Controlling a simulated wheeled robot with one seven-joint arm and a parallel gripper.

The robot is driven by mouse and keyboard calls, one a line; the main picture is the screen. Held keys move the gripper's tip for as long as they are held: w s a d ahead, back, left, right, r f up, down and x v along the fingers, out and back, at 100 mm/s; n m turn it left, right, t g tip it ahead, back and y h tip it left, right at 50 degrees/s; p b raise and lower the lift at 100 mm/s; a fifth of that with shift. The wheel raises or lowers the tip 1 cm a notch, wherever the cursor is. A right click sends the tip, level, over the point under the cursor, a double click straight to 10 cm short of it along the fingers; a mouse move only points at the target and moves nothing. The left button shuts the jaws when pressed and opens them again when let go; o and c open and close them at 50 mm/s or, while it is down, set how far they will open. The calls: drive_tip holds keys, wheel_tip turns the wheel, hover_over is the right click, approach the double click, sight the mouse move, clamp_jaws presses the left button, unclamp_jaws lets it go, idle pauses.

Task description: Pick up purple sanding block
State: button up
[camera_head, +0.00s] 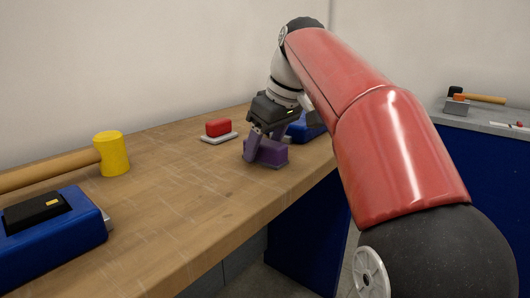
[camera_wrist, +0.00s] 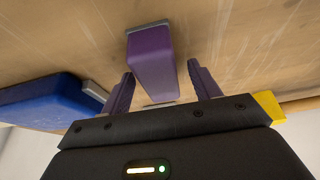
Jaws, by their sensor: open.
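The purple sanding block (camera_head: 272,152) rests on the wooden workbench near its front edge, in the middle of the head view. In the wrist view the purple block (camera_wrist: 152,60), with its grey base, lies between the two purple fingers. My gripper (camera_head: 262,147) is low at the block, pointing down at the bench. In the wrist view my gripper (camera_wrist: 160,70) is open, with a finger on either side of the block. A narrow gap shows beside each finger. In the head view the near finger covers part of the block.
A red sanding block (camera_head: 218,128) sits behind and left of the purple one. A blue tool (camera_head: 306,128) lies close behind my gripper, and shows in the wrist view (camera_wrist: 45,100). A yellow-headed mallet (camera_head: 111,153) and a blue-black tool (camera_head: 50,237) lie left. Bare bench (camera_head: 185,190) lies between.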

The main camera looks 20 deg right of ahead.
sight(265, 141)
drive_tip(key=shift+f, duration=0.25)
idle(0.3)
drive_tip(key=c, duration=1.1)
drive_tip(key=shift+r, duration=0.15)
wheel_tip(265, 141, up, 10)
drive_tip(key=p, duration=0.3)
drive_tip(key=shift+r+p, duration=0.15)
drive_tip(key=shift+p, duration=0.25)
